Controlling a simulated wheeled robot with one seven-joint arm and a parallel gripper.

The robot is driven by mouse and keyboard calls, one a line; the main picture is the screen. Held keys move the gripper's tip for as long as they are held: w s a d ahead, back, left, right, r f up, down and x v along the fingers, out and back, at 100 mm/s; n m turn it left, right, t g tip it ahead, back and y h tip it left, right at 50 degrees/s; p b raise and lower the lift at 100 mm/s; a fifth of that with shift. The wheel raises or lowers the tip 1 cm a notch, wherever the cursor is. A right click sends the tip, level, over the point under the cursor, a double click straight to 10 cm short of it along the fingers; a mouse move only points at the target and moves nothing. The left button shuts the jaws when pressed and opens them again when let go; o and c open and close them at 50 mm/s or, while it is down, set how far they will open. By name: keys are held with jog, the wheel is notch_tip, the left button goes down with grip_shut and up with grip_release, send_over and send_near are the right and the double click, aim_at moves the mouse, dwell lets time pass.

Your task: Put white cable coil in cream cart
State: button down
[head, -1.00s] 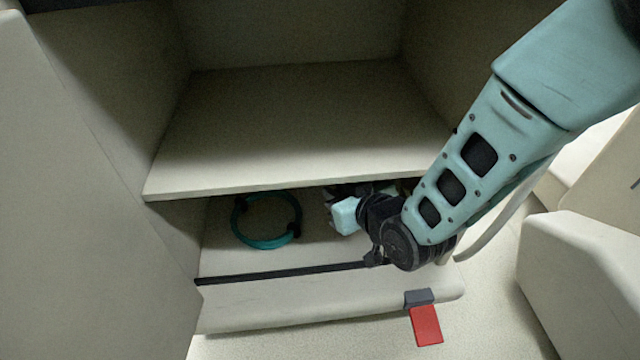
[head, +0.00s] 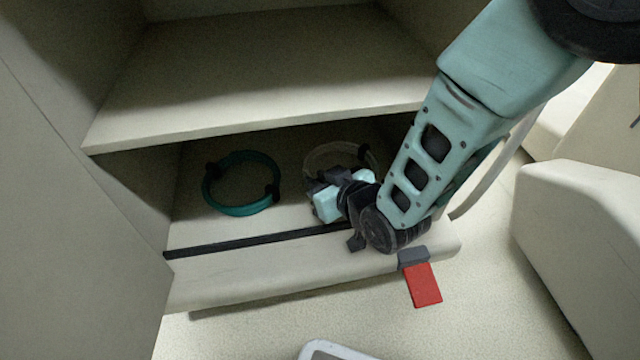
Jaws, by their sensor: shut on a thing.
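The white cable coil (head: 318,155) is a pale ring with dark ties, in the low compartment under the shelf, right of a teal coil. My gripper (head: 338,178) reaches into this compartment from the right and is shut on the near side of the white coil. The gripper body hides the coil's near part and most of the fingertips. The open cart around them is cream-coloured, with a pale lower ledge (head: 270,275) at its front. I cannot tell whether this is the cream cart of the task.
The teal coil (head: 238,210) lies left of my gripper. The shelf board (head: 250,100) overhangs the compartment. A black strip (head: 250,242) crosses the ledge, and a red tag (head: 423,285) hangs at its right. Another pale body (head: 580,230) stands right. A white rounded edge (head: 330,349) shows at the bottom.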

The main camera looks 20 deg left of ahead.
jog(key=c, duration=1.3)
grip_release()
jog(key=shift+c, duration=0.2)
jog(key=shift+d+r, duration=0.15)
jog(key=shift+r, duration=0.05)
jog(key=p+v, duration=0.8)
jog(key=v, duration=0.3)
jog(key=shift+s+d, duration=0.2)
jog(key=shift+d, duration=0.05)
